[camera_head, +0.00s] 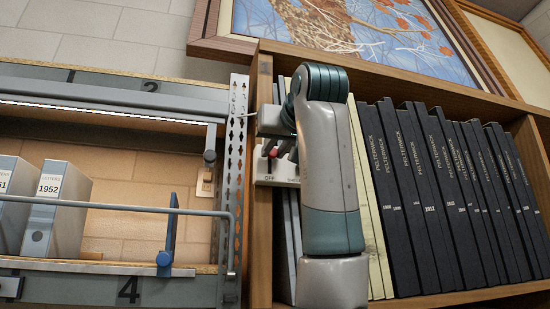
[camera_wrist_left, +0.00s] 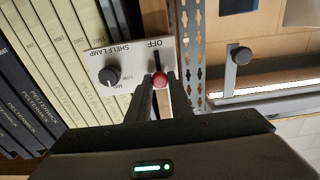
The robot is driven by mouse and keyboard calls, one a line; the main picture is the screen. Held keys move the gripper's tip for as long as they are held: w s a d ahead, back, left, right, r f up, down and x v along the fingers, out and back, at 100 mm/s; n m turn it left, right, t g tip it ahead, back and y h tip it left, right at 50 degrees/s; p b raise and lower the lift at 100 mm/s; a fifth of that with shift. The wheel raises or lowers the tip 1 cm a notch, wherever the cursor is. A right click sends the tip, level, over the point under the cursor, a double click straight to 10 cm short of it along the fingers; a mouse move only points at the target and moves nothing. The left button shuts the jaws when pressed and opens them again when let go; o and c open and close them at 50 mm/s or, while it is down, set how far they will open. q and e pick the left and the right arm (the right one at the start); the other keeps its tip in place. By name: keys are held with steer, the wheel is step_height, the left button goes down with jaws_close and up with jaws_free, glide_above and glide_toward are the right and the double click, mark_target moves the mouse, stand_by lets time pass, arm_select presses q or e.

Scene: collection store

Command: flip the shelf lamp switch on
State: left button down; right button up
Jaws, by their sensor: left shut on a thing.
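The shelf lamp switch plate (camera_wrist_left: 135,62) is pale, with a black slot, a dark round dial (camera_wrist_left: 109,75) and the words SHELF LAMP and OFF, upside down in the wrist view. The plate (camera_head: 284,178) partly shows in the head view, behind my arm. The red lever knob (camera_wrist_left: 160,80) sits at the slot's end away from OFF, as seen here; it also shows in the head view (camera_head: 273,153). My left gripper (camera_wrist_left: 160,86) is shut on the knob, a fingertip on each side. Anything printed under the fingers is hidden. My right gripper is not in view.
Dark PELTERWICK volumes (camera_head: 420,190) fill the wooden bookcase right of my arm. A perforated metal upright (camera_head: 234,170) stands close left of the switch. The lamp strip (camera_head: 100,110) over the left shelf looks bright white. Grey letter boxes (camera_head: 55,210) stand below it.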

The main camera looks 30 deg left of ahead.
arm_select(q)
steer(key=shift+s+r, duration=0.1)
steer(key=shift+r, duration=0.2)
steer(key=c, duration=1.6)
jaws_free()
steer(key=shift+f, duration=0.15)
steer(key=shift+s+d+f+b, duration=0.1)
steer(key=shift+s+d+b, duration=0.15)
steer(key=shift+d+b, duration=0.2)
steer(key=b+v, duration=0.6)
steer(key=v, duration=1)
steer(key=shift+s+d, duration=0.1)
steer(key=shift+s, duration=0.05)
